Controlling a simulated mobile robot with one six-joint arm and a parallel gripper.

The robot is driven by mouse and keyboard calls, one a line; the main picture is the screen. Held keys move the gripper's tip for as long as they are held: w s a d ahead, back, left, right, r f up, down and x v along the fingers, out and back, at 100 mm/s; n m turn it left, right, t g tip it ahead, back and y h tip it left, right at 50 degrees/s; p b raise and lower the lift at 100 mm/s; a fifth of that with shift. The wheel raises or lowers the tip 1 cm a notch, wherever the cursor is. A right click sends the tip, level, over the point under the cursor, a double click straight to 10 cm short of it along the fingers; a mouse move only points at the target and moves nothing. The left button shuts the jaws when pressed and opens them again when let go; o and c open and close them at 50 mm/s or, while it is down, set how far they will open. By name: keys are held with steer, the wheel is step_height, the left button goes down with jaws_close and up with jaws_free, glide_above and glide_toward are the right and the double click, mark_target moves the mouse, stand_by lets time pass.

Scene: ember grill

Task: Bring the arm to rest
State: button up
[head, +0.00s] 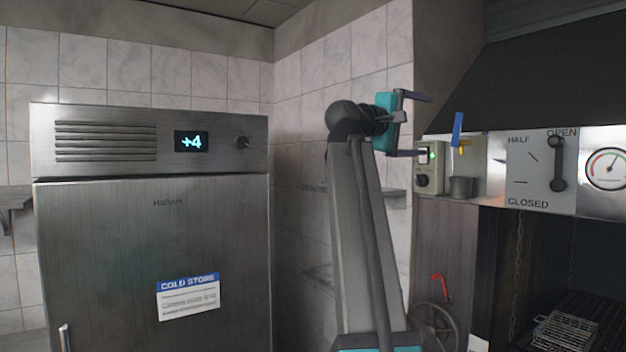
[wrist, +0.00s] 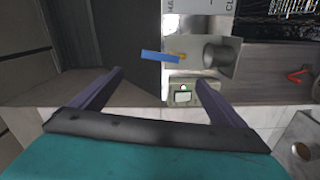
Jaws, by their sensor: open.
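My arm stands upright in the middle of the head view, in front of the tiled corner. My gripper (head: 418,125) is at its top, turned to the right, with its two dark purple fingers spread apart. In the wrist view my gripper (wrist: 160,82) is open, and nothing is between its fingers.
A steel cold store cabinet (head: 150,230) showing +4 fills the left. A handwheel (head: 434,325) and wire basket (head: 566,331) are lower right.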

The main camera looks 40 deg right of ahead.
steer(key=shift+f, duration=0.1)
